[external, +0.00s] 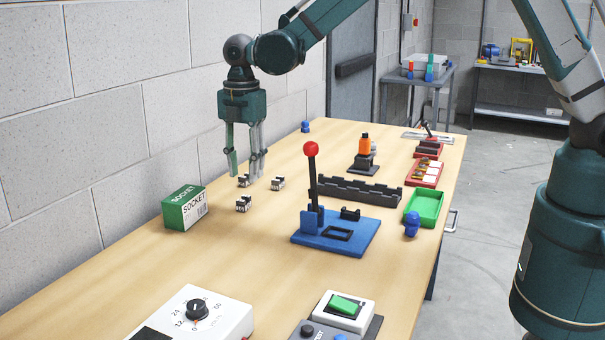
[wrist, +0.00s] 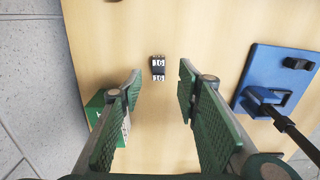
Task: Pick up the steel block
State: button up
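Three small dark blocks with white faces stand on the table below my gripper: one (external: 243,180) close under the fingers, one (external: 278,183) to its right, and one (external: 243,204) nearer the camera. I cannot tell which is the steel block. In the wrist view one small dark block (wrist: 158,68) with white labels that seem to read "16" lies between and just beyond the fingertips. My gripper (external: 246,171) points down above the table, open and empty; its spread fingers also show in the wrist view (wrist: 160,84). No block is touched by it in the wrist view.
A green socket box (external: 185,208) stands left of the blocks, near the wall. A blue lever base (external: 336,236) with a tall red-knobbed lever (external: 311,149) stands to the right, before a dark rail (external: 346,189).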

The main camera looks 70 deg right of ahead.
aim_at(245, 197)
jog(key=shift+w+a+f, duration=0.15)
jog(key=shift+f, duration=0.15)
jog(key=shift+f, duration=1.25)
jog(key=shift+f, duration=2.6)
grip_shut()
